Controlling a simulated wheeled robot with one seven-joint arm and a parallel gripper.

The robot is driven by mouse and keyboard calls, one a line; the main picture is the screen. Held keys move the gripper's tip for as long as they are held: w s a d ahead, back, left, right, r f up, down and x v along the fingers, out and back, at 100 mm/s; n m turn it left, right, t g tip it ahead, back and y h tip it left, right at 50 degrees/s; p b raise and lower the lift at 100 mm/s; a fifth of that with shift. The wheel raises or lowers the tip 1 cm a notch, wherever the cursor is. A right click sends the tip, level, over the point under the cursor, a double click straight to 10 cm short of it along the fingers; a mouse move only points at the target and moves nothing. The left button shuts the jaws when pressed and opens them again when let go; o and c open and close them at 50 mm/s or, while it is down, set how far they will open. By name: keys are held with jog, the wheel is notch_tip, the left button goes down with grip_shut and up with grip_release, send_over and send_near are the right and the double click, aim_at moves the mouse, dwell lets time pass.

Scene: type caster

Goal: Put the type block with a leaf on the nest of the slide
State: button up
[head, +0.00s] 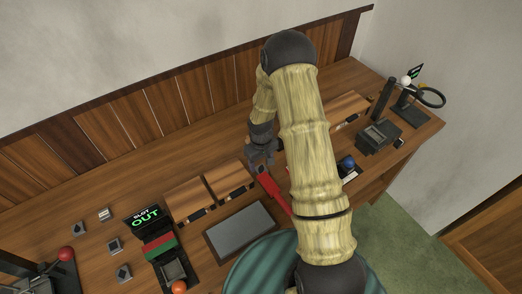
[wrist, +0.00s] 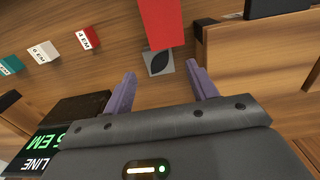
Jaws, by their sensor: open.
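A small grey block with a dark leaf mark (wrist: 160,62) shows in the wrist view, just beyond and between my fingertips. A red bar (wrist: 163,20) reaches up to its far edge and covers part of it; whether they touch I cannot tell. In the head view the red bar (head: 271,187) lies just below my gripper (head: 262,161). My gripper, with purple fingers (wrist: 161,74), is open and empty. I cannot make out the slide's nest for certain.
Several small marked blocks (head: 104,214) lie at the left. A black device (head: 378,137) stands at the right. Coloured labelled pieces (wrist: 48,52) lie at the wrist view's left.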

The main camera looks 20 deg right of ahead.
aim_at(261, 169)
notch_tip(261, 169, up, 8)
jog(key=b, duration=0.2)
jog(key=shift+r, duration=0.15)
dwell(0.5)
jog(key=s+r+m+t, duration=0.2)
jog(key=s+r+m, duration=0.1)
jog(key=s+r, duration=1.1)
jog(key=s, duration=0.3)
jog(key=shift+a+m+t, duration=0.15)
jog(key=shift+m+t, duration=0.15)
jog(key=shift+o, duration=0.4)
